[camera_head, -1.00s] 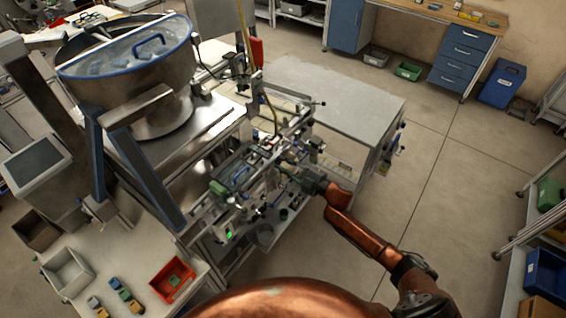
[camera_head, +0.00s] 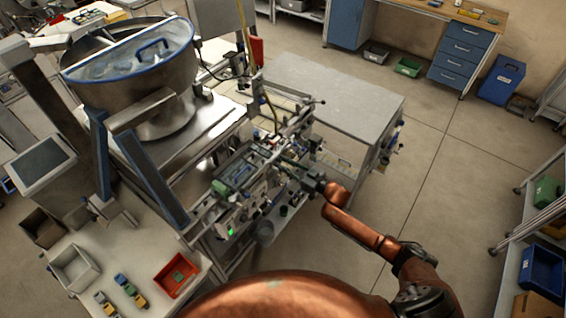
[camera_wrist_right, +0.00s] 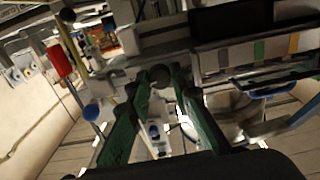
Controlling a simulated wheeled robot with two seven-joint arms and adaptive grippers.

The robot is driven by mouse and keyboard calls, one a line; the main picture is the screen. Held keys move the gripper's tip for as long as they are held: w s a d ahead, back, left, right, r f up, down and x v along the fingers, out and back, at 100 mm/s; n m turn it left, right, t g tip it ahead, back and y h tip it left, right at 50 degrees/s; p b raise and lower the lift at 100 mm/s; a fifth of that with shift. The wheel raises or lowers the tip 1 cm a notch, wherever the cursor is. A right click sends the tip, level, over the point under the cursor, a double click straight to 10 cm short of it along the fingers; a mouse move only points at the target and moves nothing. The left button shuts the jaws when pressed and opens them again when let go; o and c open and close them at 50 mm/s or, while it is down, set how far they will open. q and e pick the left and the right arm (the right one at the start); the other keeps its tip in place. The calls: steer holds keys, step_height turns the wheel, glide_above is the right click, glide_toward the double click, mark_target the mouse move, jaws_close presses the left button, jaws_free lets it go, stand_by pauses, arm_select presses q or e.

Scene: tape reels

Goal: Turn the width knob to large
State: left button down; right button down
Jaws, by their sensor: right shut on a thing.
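A dark round knob (camera_wrist_right: 160,74) shows between my right gripper's green fingertips (camera_wrist_right: 161,82) in the right wrist view. The fingers are shut on it, and it sits on the metal frame of the machine. In the head view my right gripper (camera_head: 287,161) reaches in from the right to the machine's rail assembly (camera_head: 262,158). There the knob is hidden or too small to make out. No scale or marking for width can be read, so I cannot tell the knob's setting. My left gripper is not in view.
A steel bowl feeder (camera_head: 140,75) with a blue rim stands left of the rails. A grey table (camera_head: 345,88) is behind them. A red bin (camera_head: 176,274) and a grey bin (camera_head: 76,268) stand on the bench at front left. The floor on the right is open.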

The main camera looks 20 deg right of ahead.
steer(key=shift+m, duration=1.2)
steer(key=shift+f, duration=0.1)
steer(key=c, duration=2)
jaws_free()
steer(key=shift+s+d, duration=0.1)
steer(key=v, duration=1.2)
